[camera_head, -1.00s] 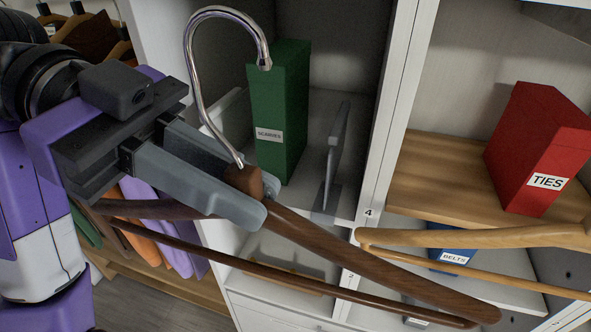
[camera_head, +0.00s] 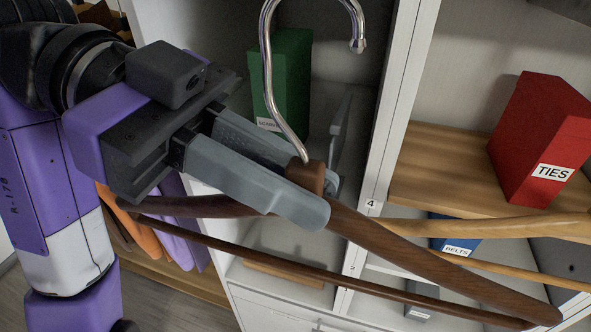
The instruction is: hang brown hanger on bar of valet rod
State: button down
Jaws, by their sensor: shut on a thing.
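The brown hanger (camera_head: 430,268) is in the grey jaws of my gripper (camera_head: 318,196), which are shut on its neck block. Its silver hook (camera_head: 268,70) rises above the jaws, curving over to the right with its tip pointing down. The brown arms spread left and right, tilted down to the right, with a thin lower bar beneath. The hook is clear of any rod. I cannot make out the valet rod or its bar in this view.
A light wooden hanger (camera_head: 500,224) lies across the right side, partly behind the brown one. A white upright panel (camera_head: 400,110) divides the cubbies. A green box (camera_head: 293,75), a red TIES box (camera_head: 543,135) and a blue BELTS box (camera_head: 455,236) stand on shelves. Clothes hang at left.

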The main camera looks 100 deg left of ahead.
jog(key=w+d+f+b, duration=0.1)
jog(key=w, duration=1.1)
jog(key=w+d+f+b, duration=0.1)
jog(key=w, duration=1.2)
jog(key=shift+w+f, duration=0.15)
jog(key=shift+f, duration=0.25)
dwell(1.2)
jog(key=c, duration=1.3)
grip_release()
jog(key=b+v, duration=0.1)
jog(key=v, duration=0.6)
jog(key=shift+s+r+b, duration=0.15)
jog(key=shift+s+b, duration=0.15)
jog(key=shift+s, duration=0.1)
